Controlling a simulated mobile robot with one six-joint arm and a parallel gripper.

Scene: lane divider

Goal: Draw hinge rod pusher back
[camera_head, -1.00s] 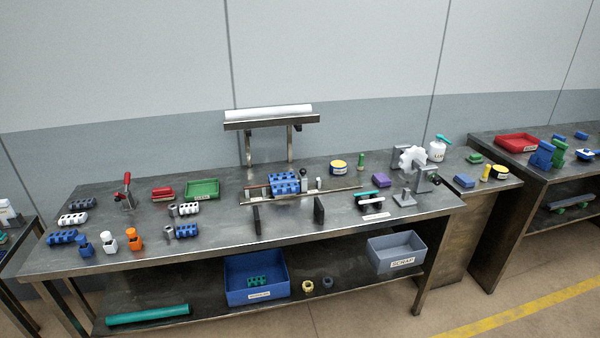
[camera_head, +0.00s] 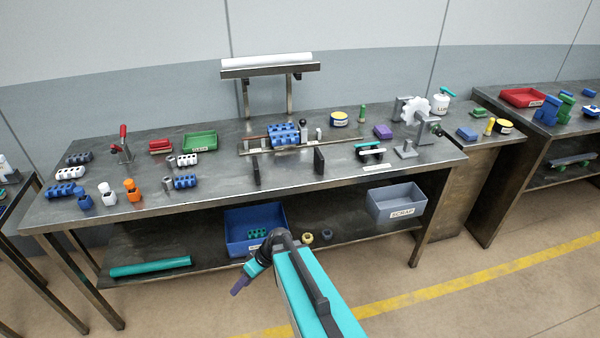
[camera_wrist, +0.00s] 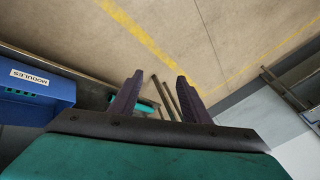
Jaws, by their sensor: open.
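On the bench, a metal rail fixture (camera_head: 268,152) holds a blue ribbed block (camera_head: 284,133). Just right of the block stands a small upright post with a dark ball knob (camera_head: 303,124), which looks like the hinge rod pusher. A thin rod shows left of the block. My gripper (camera_head: 240,285) hangs low in front of the bench, well below and apart from the fixture. In the wrist view its two purple fingers (camera_wrist: 159,90) are spread with nothing between them. The fixture is not in the wrist view.
Two dark upright plates (camera_head: 319,160) stand in front of the fixture. A blue bin (camera_head: 238,240) and a grey scrap bin (camera_head: 396,204) are on the lower shelf. The bench's front edge lies between my gripper and the fixture. The wall shelf (camera_head: 270,69) is behind the fixture.

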